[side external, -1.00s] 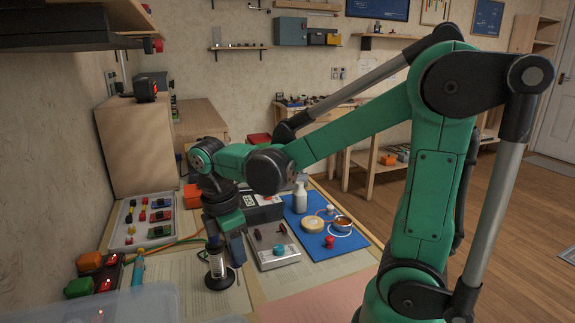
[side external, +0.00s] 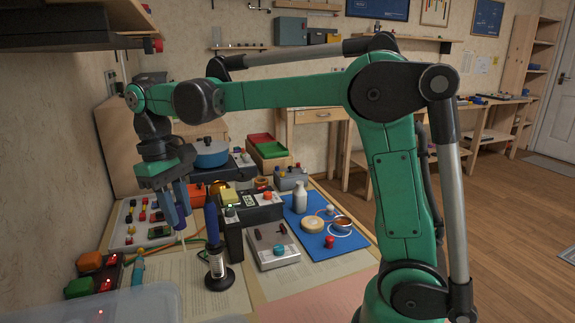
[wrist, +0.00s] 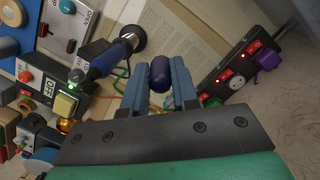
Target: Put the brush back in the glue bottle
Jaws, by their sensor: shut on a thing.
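My gripper (side external: 174,207) is raised above the back-left of the table, left of the black stand.
A blue-handled tool (side external: 212,224) stands upright in a black-based holder (side external: 219,278). A black device (side external: 250,213) and a grey switch box (side external: 273,246) are to its right. A parts tray (side external: 140,222) lies below my gripper. Red-lit switches (wrist: 235,78) show in the wrist view.

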